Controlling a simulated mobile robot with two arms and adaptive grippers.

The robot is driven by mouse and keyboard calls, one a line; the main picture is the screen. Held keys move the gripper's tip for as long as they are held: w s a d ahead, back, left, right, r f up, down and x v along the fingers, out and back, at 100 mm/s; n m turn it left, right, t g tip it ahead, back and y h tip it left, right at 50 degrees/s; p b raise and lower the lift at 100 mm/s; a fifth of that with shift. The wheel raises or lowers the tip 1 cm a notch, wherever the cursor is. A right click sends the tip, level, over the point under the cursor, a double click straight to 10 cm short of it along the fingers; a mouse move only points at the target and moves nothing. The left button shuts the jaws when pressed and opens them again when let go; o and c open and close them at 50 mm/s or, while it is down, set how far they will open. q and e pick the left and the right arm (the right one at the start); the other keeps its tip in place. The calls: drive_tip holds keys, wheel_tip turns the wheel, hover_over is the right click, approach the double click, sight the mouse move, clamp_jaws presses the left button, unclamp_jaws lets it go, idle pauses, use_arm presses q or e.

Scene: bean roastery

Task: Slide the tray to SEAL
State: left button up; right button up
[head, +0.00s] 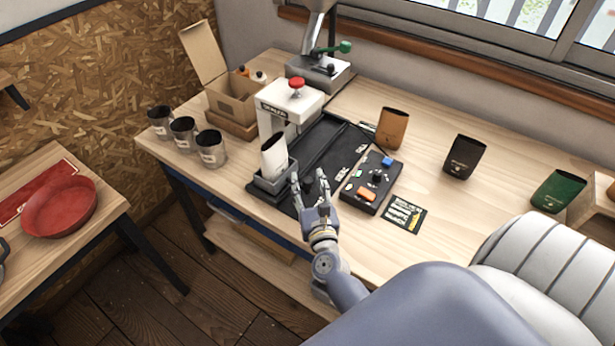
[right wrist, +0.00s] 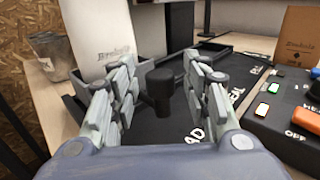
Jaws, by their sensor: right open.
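A grey tray (head: 262,187) sits at the left end of a black base (head: 325,150), beside the white sealer (head: 290,98) with a red knob. A white pouch (head: 273,155) stands in the tray; it also shows in the right wrist view (right wrist: 105,38). My right gripper (head: 310,178) is open, just right of the tray. In the right wrist view a black knob handle (right wrist: 160,88) stands between its open fingers (right wrist: 160,80); contact cannot be told. Partly hidden white lettering, "AD" and "EAL", shows on the base. My left gripper is out of view.
A black control box (head: 368,185) with coloured switches lies right of the base. Brown (head: 392,128), black (head: 464,157) and green (head: 558,190) pouches stand on the right. Metal cups (head: 184,133) and an open carton (head: 232,100) stand on the left.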

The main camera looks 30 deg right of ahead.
drive_tip(key=shift+w+d, duration=0.15)
drive_tip(key=shift+w, duration=0.25)
clamp_jaws()
drive_tip(key=w+d, duration=0.1)
drive_tip(key=d, duration=0.1)
drive_tip(key=w+d+b, duration=0.1)
drive_tip(key=d, duration=0.1)
drive_tip(key=w+d+b, duration=0.1)
drive_tip(key=d, duration=0.2)
drive_tip(key=shift+d, duration=0.1)
drive_tip(key=shift+w+d, duration=0.2)
drive_tip(key=shift+d, duration=0.25)
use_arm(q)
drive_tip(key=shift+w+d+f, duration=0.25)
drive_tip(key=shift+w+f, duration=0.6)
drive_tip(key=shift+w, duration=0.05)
use_arm(e)
unclamp_jaws()
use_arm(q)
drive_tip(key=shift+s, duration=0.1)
use_arm(e)
drive_tip(key=shift+s, duration=0.1)
